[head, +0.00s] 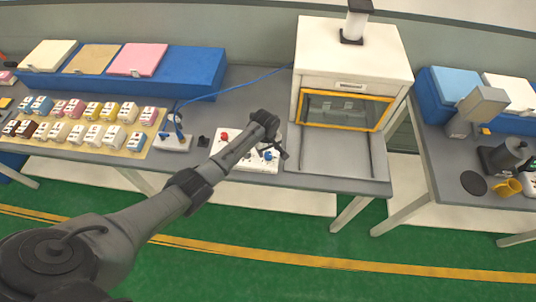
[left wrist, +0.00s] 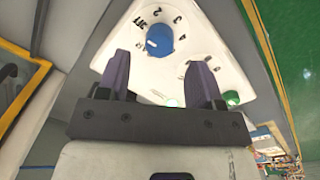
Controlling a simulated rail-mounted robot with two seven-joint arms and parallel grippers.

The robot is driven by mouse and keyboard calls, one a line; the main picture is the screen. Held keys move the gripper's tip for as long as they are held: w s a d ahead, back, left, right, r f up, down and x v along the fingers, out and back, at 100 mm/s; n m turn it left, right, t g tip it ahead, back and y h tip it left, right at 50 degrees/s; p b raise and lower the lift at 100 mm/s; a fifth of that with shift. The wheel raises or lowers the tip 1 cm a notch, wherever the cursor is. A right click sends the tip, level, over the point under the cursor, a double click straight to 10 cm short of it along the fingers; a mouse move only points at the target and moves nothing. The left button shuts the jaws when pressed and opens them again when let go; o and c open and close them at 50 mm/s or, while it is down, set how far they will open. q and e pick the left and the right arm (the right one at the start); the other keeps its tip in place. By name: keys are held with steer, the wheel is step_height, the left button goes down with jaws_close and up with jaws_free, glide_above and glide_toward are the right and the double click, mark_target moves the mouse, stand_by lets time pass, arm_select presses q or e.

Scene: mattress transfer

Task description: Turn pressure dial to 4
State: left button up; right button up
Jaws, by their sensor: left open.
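The pressure dial (left wrist: 160,40) is a round blue knob on a white control panel (left wrist: 205,40). Printed marks around it include OFF, 2, 3 and 4. A small pale mark shows on the knob's left side in the left wrist view, but I cannot tell exactly which mark it points to. In the head view the blue dial (head: 268,155) shows at the panel's right end, beside my left gripper (head: 279,150). In the left wrist view my left gripper (left wrist: 159,68) is open and empty, its two dark fingers apart, with the dial beyond the fingertips. My right gripper is not in view.
A red button (head: 224,136) sits on the panel's left, and a green button (left wrist: 232,97) shows near a finger. A white press-like machine (head: 350,65) with a yellow-framed window stands right of the panel. Several small labelled boxes (head: 92,110) stand on the left.

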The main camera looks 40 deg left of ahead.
mark_target(268, 155)
arm_select(q)
steer(key=shift+w+f+b, duration=0.1)
steer(key=shift+f+b, duration=0.25)
steer(key=shift+f, duration=1.8)
steer(key=c, duration=0.9)
